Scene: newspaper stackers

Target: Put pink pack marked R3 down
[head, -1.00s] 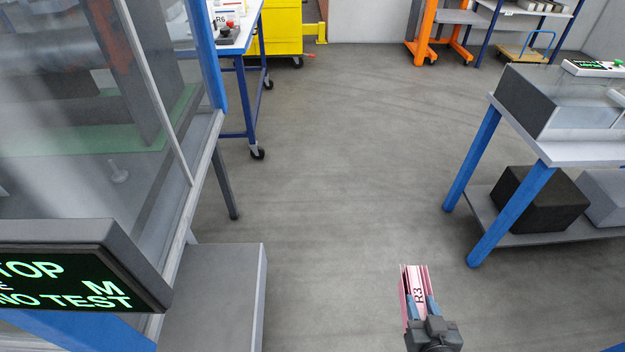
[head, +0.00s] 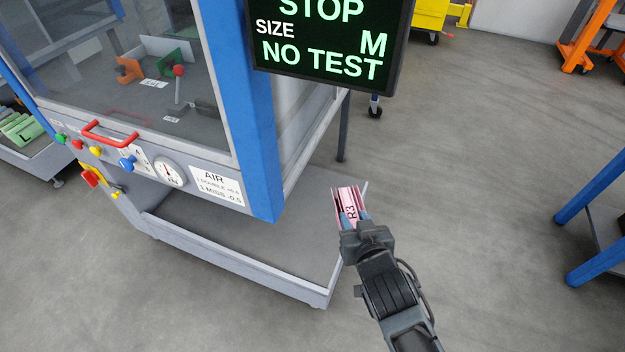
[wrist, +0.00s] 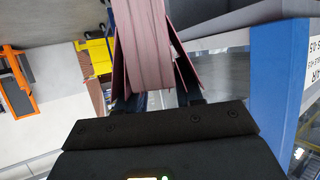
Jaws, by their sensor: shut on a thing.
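The pink pack marked R3 (head: 349,205) is held upright between the fingers of my gripper (head: 355,222), which is shut on it. In the head view the pack appears at the right end of a low grey tray (head: 238,275) under the blue-framed machine. I cannot tell whether the pack is above the tray or just beside it. In the wrist view the pink pack (wrist: 148,50) fills the upper middle, gripped between the two fingers. Its far end is cut off by the frame edge.
The machine (head: 262,120) with a glass front, red handle and coloured buttons stands at left. A black display (head: 325,45) reading STOP, SIZE M, NO TEST hangs at its corner. A blue-legged table (head: 590,225) stands at right. Open floor lies between them.

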